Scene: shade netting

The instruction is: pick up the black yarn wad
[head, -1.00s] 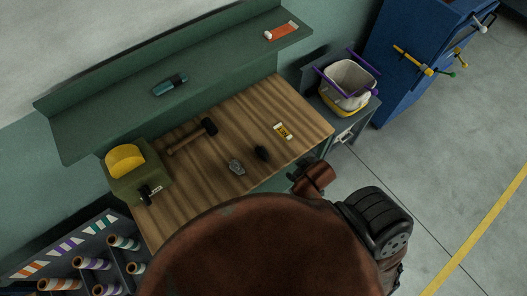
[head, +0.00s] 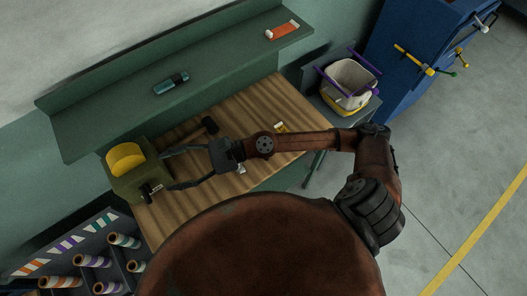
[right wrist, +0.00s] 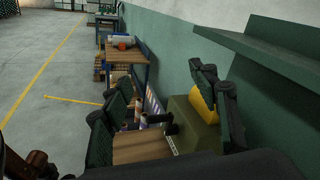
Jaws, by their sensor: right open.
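My right gripper (head: 168,169) is open and empty over the left part of the wooden bench top (head: 158,220). Its fingers point left, toward a green box. In the right wrist view, the open fingers (right wrist: 165,88) frame part of that box. The black yarn wad is not visible now. A small dark lump lay mid-right on the bench earlier, and my right arm covers that spot in the head view. A small grey piece (head: 241,169) shows just below the gripper's base. My left gripper is not in view.
The green box (head: 125,183) with a yellow roll (head: 125,159) stands at the bench's left end. A shelf (head: 215,70) runs behind. A bin (head: 349,78) stands to the right.

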